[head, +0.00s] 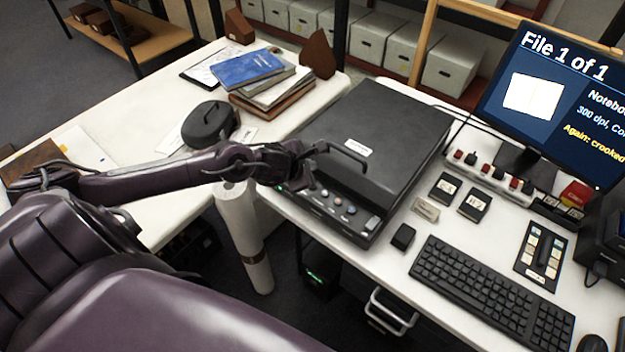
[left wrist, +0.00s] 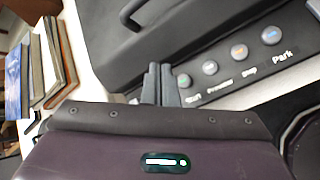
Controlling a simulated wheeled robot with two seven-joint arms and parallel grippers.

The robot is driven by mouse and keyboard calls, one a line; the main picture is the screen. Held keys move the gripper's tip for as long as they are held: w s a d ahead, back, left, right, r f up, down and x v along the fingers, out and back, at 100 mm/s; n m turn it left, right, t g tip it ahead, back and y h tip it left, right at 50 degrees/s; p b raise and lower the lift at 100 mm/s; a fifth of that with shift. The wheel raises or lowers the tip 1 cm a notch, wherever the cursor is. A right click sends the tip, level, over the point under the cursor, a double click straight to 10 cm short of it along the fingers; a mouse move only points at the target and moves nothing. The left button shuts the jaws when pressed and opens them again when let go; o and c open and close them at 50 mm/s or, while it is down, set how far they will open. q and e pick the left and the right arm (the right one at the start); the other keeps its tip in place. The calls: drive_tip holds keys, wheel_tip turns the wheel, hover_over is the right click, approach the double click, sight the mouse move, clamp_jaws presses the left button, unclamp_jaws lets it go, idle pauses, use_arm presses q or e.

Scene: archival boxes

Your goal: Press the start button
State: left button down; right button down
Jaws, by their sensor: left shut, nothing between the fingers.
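The black flatbed scanner (head: 385,140) stands on the white desk with its lid down. A row of round buttons runs along its front panel. In the left wrist view the labels read Start, a second word that looks like Preview, Stop and Park. The start button (left wrist: 184,80) is greenish and sits just right of my fingertips. My left gripper (head: 306,182) is shut and empty over the left end of the button row. Its two dark fingers (left wrist: 160,72) show together in the left wrist view. I cannot tell whether they touch the panel. My right gripper is not in view.
The lid handle (head: 345,150) rises close beside my gripper. A monitor (head: 555,95) reads "File 1 of 1" and "Again: crooked". A keyboard (head: 490,295) lies to the right. Stacked books (head: 250,70) and a dark rounded case (head: 210,122) are on the left table.

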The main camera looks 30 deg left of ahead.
use_arm(q)
wheel_tip(320, 180, down, 4)
drive_tip(key=b, duration=0.3)
drive_tip(key=shift+f, duration=0.25)
idle(1.7)
drive_tip(key=shift+f+b, duration=0.4)
drive_tip(key=shift+b, duration=0.45)
drive_tip(key=shift+f+b, duration=0.55)
drive_tip(key=shift+b, duration=0.2)
idle(0.6)
drive_tip(key=shift+r+p, duration=0.55)
drive_tip(key=shift+r, duration=0.4)
drive_tip(key=shift+r, duration=0.1)
